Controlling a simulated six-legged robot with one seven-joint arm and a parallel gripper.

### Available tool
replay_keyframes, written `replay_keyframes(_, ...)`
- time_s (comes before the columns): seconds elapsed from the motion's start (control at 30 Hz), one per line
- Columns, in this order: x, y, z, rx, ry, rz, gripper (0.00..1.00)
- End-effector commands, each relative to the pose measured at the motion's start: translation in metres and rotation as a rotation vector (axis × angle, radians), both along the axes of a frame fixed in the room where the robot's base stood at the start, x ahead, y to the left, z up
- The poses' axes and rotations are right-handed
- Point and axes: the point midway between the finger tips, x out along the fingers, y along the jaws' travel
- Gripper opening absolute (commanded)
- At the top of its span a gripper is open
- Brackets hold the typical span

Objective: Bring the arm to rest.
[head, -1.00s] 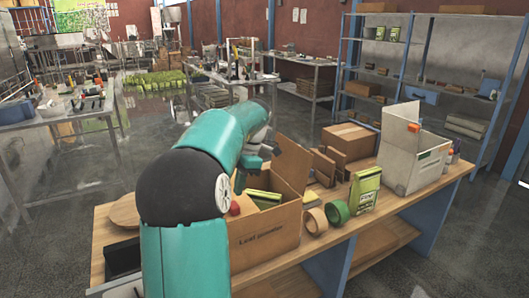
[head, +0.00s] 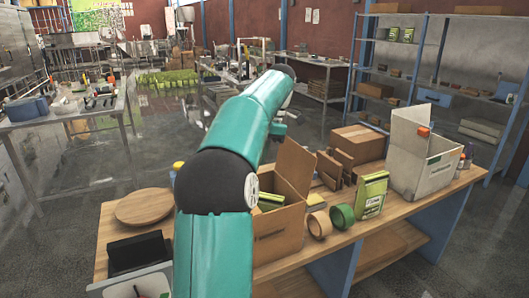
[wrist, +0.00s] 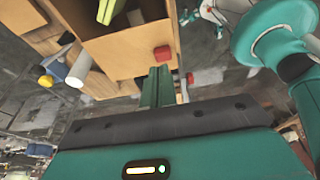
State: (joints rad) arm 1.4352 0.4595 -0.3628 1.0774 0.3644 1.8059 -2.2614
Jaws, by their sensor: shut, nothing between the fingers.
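My arm, teal with dark joints, rises from the bottom of the head view and reaches forward and right above the table. My gripper shows in the wrist view (wrist: 158,88) with its two teal fingers together and nothing between them. In the head view the gripper is mostly hidden behind the arm. The open cardboard box (head: 280,232) stands on the wooden table (head: 112,235), right beside the arm, with green packs (head: 270,201) inside. In the wrist view the fingers point toward the box (wrist: 125,50) and a red object (wrist: 162,52).
On the table are a round wooden board (head: 144,206), a black tray (head: 138,250), tape rolls (head: 342,216), a green pouch (head: 370,195) and a white box (head: 425,160). A metal shelf (head: 440,60) stands behind. The floor at left (head: 60,230) is clear.

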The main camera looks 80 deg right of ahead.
Motion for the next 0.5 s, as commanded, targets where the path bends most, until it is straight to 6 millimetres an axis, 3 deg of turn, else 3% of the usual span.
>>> replay_keyframes(0.4,-0.0083,-0.0041,0.0063,0.001,0.0,0.0,0.0)
replay_keyframes(0.5,0.0008,-0.0016,0.008,-0.002,0.001,-0.005,0.0)
